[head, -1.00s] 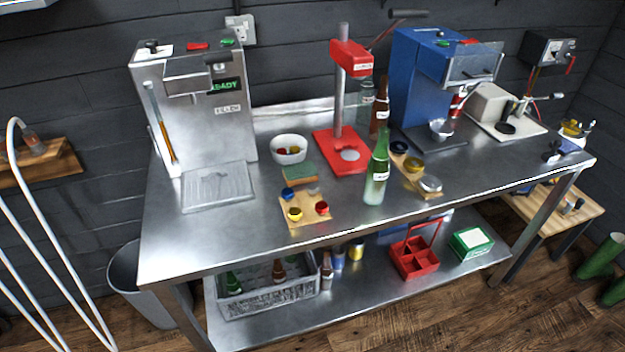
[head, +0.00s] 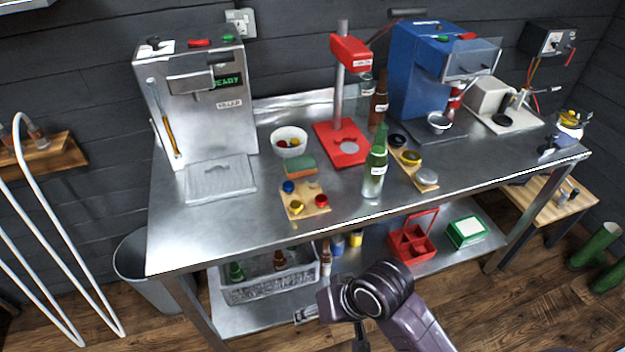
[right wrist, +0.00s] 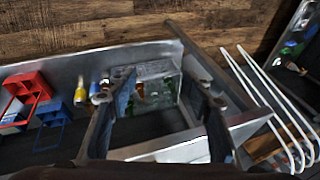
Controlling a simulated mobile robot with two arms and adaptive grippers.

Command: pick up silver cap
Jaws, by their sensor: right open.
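On the steel table, a small wooden board (head: 307,210) carries a blue cap (head: 288,187), a yellow cap (head: 297,207), a red cap (head: 321,201) and a small greyish-silver piece (head: 314,185). A second wooden board (head: 415,171) to the right holds a black disc (head: 397,140), a gold disc (head: 411,158) and a round silver cap (head: 427,176) at its front end. My right gripper is in front of the table, below its top and apart from both boards. In the right wrist view, its fingers (right wrist: 160,98) are spread and empty. My left gripper is not seen.
A red press (head: 342,142) and a white bowl (head: 289,141) are behind. The lower shelf holds a grey crate (head: 268,287), a red carrier (head: 411,245) and a green-white box (head: 466,231). The table's front edge is clear.

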